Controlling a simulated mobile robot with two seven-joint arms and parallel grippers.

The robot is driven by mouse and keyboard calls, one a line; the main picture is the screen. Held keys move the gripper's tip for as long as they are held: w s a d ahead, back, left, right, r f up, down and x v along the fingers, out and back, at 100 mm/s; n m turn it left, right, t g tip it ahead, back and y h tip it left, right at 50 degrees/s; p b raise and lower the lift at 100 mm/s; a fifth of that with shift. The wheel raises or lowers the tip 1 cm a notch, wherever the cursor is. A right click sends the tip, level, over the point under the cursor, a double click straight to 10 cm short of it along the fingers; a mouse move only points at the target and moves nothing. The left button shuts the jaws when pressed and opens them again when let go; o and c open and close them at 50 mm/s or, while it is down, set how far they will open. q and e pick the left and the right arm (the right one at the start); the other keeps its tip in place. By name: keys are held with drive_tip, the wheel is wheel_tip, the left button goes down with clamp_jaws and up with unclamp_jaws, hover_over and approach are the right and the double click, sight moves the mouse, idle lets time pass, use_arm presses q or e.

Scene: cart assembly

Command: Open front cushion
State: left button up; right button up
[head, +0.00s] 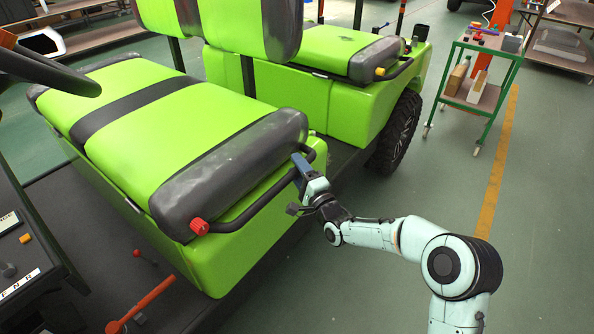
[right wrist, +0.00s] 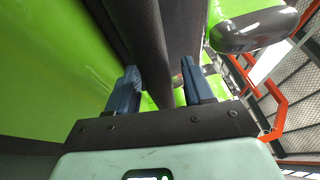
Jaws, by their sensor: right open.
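The front cushion (head: 180,130) is bright green with a black stripe and a dark grey rounded end. It lies flat on the green seat base, and no gap shows beneath it. A dark handrail (head: 262,195) with a red knob (head: 199,226) runs along its near side. My right gripper (head: 303,167) is open at the far end of this rail. In the right wrist view a dark bar (right wrist: 150,45) runs between the two blue fingers (right wrist: 160,88); I cannot tell whether either touches it. My left gripper is not in view.
The rear cushion (head: 330,45) and a wheel (head: 399,131) are beyond the front seat. A steering wheel (head: 45,70) and an orange lever (head: 145,303) are at the left. A green trolley (head: 487,95) stands at the right.

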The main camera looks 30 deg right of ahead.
clamp_jaws()
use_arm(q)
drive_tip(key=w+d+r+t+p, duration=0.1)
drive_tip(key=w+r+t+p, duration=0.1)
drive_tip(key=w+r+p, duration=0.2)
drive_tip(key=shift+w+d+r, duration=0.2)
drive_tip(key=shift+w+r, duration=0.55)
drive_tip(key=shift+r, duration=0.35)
use_arm(e)
drive_tip(key=s+a+r+n+y, duration=0.2)
drive_tip(key=a+r+n, duration=0.2)
drive_tip(key=r, duration=0.4)
drive_tip(key=s+a+r+n+t+y, duration=0.1)
drive_tip(key=s+a+r+n+y, duration=0.1)
drive_tip(key=a+r+n, duration=0.3)
drive_tip(key=s+a+r+n+t+y, duration=0.1)
drive_tip(key=a+r+n, duration=0.3)
drive_tip(key=r, duration=0.8)
drive_tip(key=shift+s+a+n+y, duration=0.45)
drive_tip(key=shift+a+y, duration=0.25)
drive_tip(key=shift+a, duration=0.1)
drive_tip(key=shift+r, duration=0.1)
unclamp_jaws()
drive_tip(key=shift+s+a, duration=0.1)
drive_tip(key=shift+a, duration=0.05)
